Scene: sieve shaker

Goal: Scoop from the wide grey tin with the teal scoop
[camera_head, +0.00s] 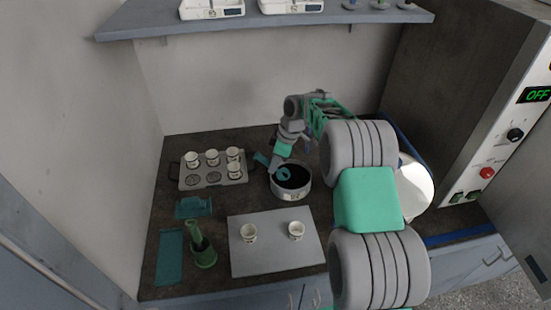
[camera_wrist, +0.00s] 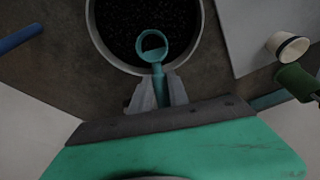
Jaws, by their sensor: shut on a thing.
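The wide grey tin (camera_head: 291,193) stands on the dark counter behind the light grey board. It holds dark granular material, which also fills the tin (camera_wrist: 196,52) in the wrist view. My gripper (camera_head: 277,166) is shut on the teal scoop (camera_head: 284,174) by its handle. In the wrist view my gripper (camera_wrist: 157,92) points at the tin's near rim, with the handle between its fingers. The scoop's round bowl (camera_wrist: 153,44) is over the dark material inside the rim. Whether the bowl touches the material I cannot tell.
A tray (camera_head: 214,180) with several cups stands at left. A green holder (camera_head: 203,252) and teal pieces (camera_head: 170,257) lie front left. A white round object (camera_head: 416,190) stands at right.

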